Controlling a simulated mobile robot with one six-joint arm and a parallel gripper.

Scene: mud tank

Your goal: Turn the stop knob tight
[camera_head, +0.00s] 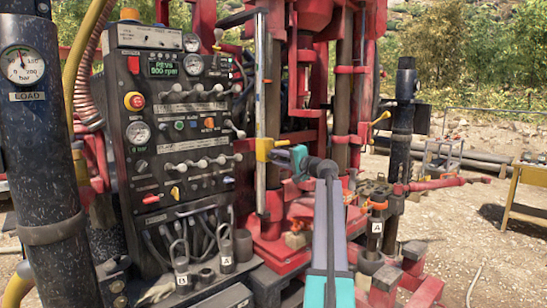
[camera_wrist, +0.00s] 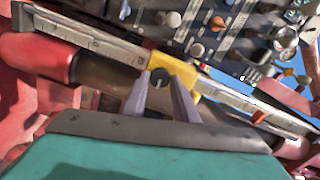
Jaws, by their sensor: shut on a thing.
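A yellow stop block (camera_head: 264,149) sits around the upright silver rail (camera_head: 261,190) in front of the red rig, right of the control panel. In the wrist view the yellow block (camera_wrist: 187,84) lies across the rail (camera_wrist: 90,40), which runs diagonally. A small dark round stop knob (camera_wrist: 160,77) shows between my two grey fingertips. My gripper (camera_wrist: 160,84) is shut on this knob. In the head view my gripper (camera_head: 281,153) reaches the block from the right, and the knob is hidden there. The knob's tightness cannot be told.
The control panel (camera_head: 184,135) with levers, gauges and a red button stands left of the rail. Red rig parts (camera_head: 315,80) stand close behind and right. A red-handled bar (camera_head: 440,184) sticks out right. Open gravel lies farther right.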

